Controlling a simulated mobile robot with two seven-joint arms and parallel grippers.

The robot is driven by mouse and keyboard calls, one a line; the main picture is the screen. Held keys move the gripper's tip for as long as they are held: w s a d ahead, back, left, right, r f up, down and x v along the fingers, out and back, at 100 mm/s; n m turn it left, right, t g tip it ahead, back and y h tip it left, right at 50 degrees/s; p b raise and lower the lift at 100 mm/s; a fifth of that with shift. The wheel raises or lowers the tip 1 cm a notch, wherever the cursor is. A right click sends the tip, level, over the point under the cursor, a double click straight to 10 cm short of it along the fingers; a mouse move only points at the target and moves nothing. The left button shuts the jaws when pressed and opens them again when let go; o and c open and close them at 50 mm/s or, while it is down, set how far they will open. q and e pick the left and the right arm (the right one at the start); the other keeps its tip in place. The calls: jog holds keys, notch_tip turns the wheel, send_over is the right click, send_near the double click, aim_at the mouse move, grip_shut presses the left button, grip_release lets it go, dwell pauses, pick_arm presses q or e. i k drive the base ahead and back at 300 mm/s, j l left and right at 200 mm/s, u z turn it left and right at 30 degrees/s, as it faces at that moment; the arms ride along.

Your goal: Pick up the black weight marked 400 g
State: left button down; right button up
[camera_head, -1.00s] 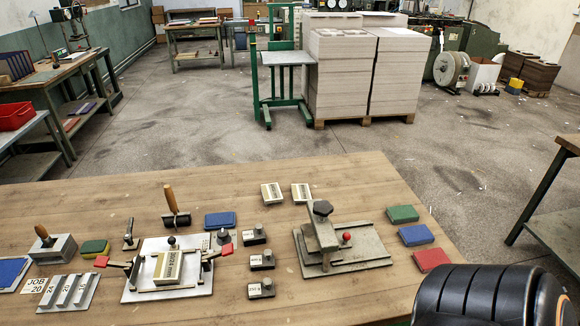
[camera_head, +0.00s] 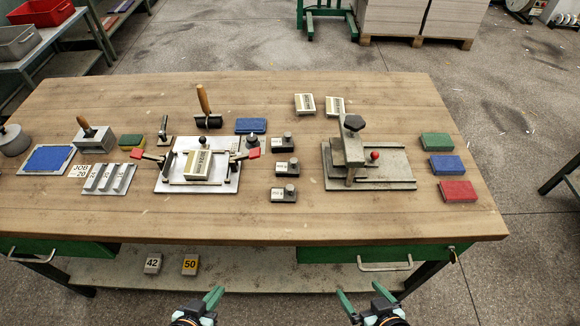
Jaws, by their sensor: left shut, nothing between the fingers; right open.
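Three small dark block weights with round knobs and pale labels stand in a column mid-table: a back one (camera_head: 283,145), a middle one (camera_head: 286,172) and a front one (camera_head: 283,196). Their labels are too small to read, so I cannot tell which is marked 400 g. My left gripper (camera_head: 213,298) is shut and empty, in front of and below the table's front edge. My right gripper (camera_head: 363,299) is open and empty, also in front of the table. Both are well apart from the weights.
Left of the weights is a metal plate fixture (camera_head: 168,184) with red-handled clamps. Right of them is a grey press stand (camera_head: 400,174) with a black knob. Green, blue and red (camera_head: 457,191) blocks lie at the right. Bare wood (camera_head: 300,225) runs along the front.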

aim_at(290, 169)
jog(key=u, duration=0.85)
jog(key=k+l+u, duration=0.2)
jog(key=u, duration=0.2)
jog(key=k+l+u, duration=0.2)
jog(key=u, duration=0.15)
jog(key=l, duration=0.25)
jog(key=i+l, duration=0.15)
jog(key=l, duration=0.15)
